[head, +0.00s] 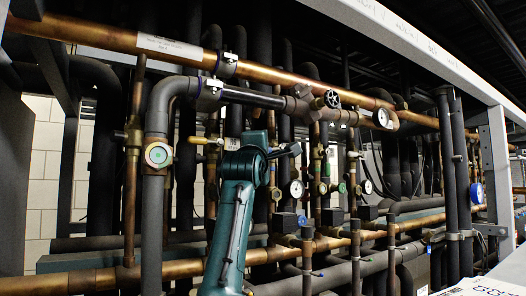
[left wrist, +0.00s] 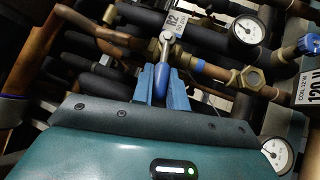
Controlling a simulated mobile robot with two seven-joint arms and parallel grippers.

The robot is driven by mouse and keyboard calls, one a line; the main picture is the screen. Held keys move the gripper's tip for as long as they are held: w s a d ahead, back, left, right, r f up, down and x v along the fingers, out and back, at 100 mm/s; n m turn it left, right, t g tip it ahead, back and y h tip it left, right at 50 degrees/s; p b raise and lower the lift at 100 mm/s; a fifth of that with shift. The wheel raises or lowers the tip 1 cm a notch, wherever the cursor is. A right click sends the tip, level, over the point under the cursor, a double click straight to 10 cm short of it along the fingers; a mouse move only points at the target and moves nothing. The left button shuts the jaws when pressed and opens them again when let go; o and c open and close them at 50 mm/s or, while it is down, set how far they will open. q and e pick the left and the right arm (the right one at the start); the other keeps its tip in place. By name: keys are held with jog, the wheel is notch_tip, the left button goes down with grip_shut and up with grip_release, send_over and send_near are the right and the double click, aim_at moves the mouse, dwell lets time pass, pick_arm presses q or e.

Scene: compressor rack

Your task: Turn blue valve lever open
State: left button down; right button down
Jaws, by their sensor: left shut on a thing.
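The blue valve lever (left wrist: 160,82) sits between the two blue fingers of my left gripper (left wrist: 162,76) in the left wrist view. The fingers are shut on its blue handle. The lever's bare metal end (left wrist: 166,44) reaches past the fingers toward a brass pipe fitting. In the head view my green left arm rises from the bottom middle, and its gripper (head: 288,151) points right, in among the pipes. The lever cannot be made out in the head view. My right gripper is not in view.
A large copper pipe (head: 290,78) crosses above my left arm. Pipes crowd both sides. In the left wrist view another gauge (left wrist: 246,29) is at upper right.

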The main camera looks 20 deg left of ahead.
pick_arm(q)
jog(key=shift+w+d+f+n+t+y+p, duration=0.1)
jog(key=shift+f+n+t+y+p, duration=0.2)
jog(key=shift+n+y, duration=0.45)
jog(key=shift+w+d+f+n+t+y+p, duration=0.15)
jog(key=shift+f+n+t+y, duration=0.3)
jog(key=shift+n, duration=0.6)
jog(key=shift+w+d+f+n+t+y+p, duration=0.1)
jog(key=shift+f+n+t+y, duration=0.25)
jog(key=shift+n+y, duration=0.4)
jog(key=shift+a+n, duration=0.1)
jog(key=shift+n, duration=0.15)
jog(key=shift+r, duration=0.1)
jog(key=c, duration=1.4)
grip_release()
